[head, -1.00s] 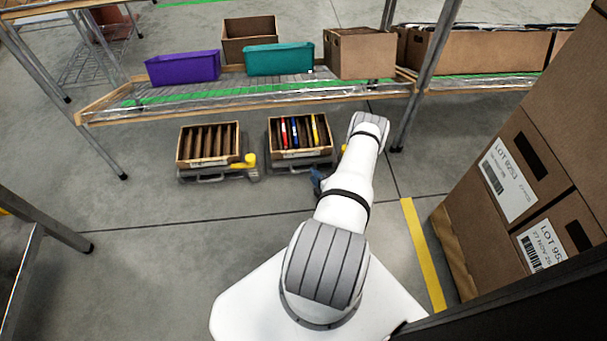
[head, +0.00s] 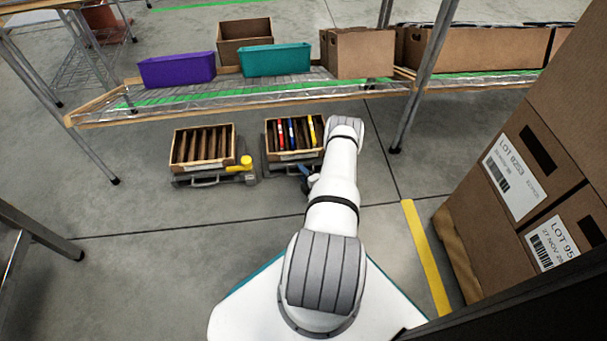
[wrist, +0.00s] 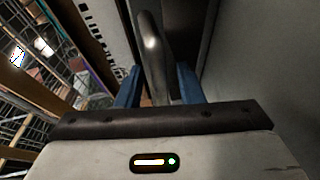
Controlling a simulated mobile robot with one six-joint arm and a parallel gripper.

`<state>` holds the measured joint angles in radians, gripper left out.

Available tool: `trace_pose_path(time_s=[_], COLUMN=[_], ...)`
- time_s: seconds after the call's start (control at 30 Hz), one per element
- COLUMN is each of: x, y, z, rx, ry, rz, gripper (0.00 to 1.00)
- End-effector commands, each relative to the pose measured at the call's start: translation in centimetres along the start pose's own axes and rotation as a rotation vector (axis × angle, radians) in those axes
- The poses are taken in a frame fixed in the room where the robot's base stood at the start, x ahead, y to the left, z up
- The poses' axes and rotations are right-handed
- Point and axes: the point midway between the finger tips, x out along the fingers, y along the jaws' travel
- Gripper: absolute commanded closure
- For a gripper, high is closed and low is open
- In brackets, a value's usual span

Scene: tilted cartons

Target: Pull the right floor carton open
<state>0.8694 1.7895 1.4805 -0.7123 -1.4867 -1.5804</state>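The right floor carton (head: 293,156) is an open-topped brown box with dark dividers and several red, blue and yellow files. It sits on a low grey base on the floor. My gripper (head: 309,177) is at the front right of this base, partly hidden by my arm. In the wrist view, the two blue fingers of my gripper (wrist: 158,88) stand apart, one on each side of a curved metal handle (wrist: 151,45). A narrow gap seems to show between the handle and the right finger. Whether the fingers touch the handle is hard to see.
The left floor carton (head: 203,164), with dark dividers and a yellow knob (head: 246,161), stands beside it. A shelf (head: 180,107) with bins is behind. Stacked cartons (head: 540,190) stand at right. The floor in front of the cartons is clear.

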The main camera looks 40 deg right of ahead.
Motion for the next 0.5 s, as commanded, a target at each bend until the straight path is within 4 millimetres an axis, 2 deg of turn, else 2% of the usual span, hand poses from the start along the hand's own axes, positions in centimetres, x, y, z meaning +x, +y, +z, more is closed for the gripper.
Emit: trace_pose_path(time_s=[0.07,0.4,0.5], x=[-0.02,-0.06,-0.07], y=[0.02,0.01,0.00], z=[0.02,0.07,0.08], rx=[0.000,0.000,0.001], ry=[0.000,-0.001,-0.001], rz=[0.000,0.000,0.000], gripper=[0.67,0.95,1.00])
